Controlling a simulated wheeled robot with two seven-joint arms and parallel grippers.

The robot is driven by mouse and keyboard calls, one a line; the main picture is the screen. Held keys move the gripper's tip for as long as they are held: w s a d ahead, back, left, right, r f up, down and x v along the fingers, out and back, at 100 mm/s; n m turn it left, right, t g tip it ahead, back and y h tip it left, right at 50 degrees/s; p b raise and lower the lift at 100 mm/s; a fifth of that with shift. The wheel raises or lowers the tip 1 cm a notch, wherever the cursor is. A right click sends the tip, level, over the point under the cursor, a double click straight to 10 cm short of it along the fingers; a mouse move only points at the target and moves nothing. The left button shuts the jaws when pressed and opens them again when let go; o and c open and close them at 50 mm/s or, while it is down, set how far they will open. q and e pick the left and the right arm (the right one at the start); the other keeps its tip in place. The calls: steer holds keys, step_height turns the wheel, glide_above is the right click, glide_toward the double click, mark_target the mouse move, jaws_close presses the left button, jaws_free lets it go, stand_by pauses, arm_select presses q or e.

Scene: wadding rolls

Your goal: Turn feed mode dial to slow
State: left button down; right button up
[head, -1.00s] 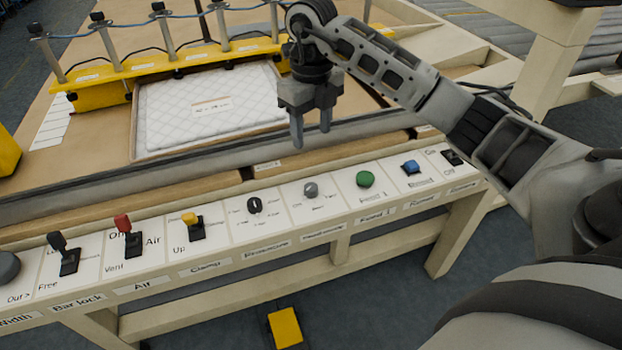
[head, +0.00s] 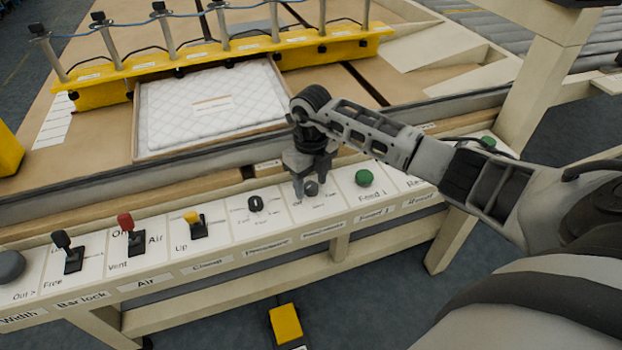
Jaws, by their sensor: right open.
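A small grey dial (head: 311,188) stands on a white panel plate with small position marks around it. It is the likely feed mode dial, but its label is too blurred to read surely. My right gripper (head: 310,183) points down over this dial. Its fingers are open and appear on either side of the knob. I cannot tell whether they touch it, and they partly hide the plate's marks. A black dial (head: 255,203) sits on the neighbouring plate to the left. My left gripper is not in view.
A green button (head: 364,178) is just right of the gripper. Yellow (head: 192,218), red (head: 126,222) and black (head: 62,240) levers stand further left. Behind the panel lies a quilted white pad (head: 210,105), with a yellow clamp bar (head: 215,62) beyond it.

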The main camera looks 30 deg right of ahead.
steer(key=c, duration=1)
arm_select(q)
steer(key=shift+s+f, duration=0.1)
arm_select(e)
steer(key=shift+o, duration=0.2)
